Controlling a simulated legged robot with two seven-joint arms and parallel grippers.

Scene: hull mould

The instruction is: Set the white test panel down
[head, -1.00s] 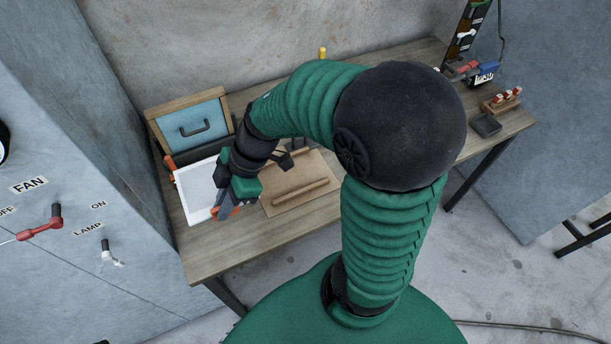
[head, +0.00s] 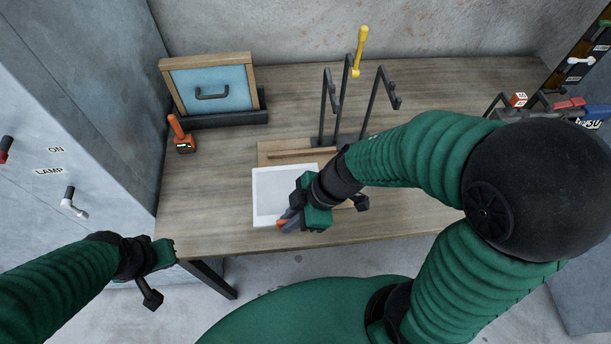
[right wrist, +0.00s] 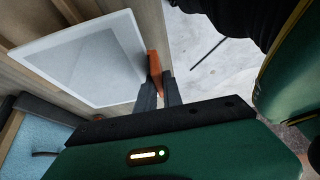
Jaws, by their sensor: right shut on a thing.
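The white test panel (head: 273,192) is a flat white square with a paler rim. In the head view it lies over the front part of a wooden board with a ledge (head: 285,152) and hides much of it. My right gripper (head: 284,222) is shut on the panel's near right edge.
A blue panel with a handle in a wooden frame (head: 210,90) stands at the back left. An orange tool (head: 182,137) stands in front of it. A dark pronged rack (head: 349,110) with a yellow tool (head: 360,48) rises behind the board. The table's left front (head: 205,205) is clear.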

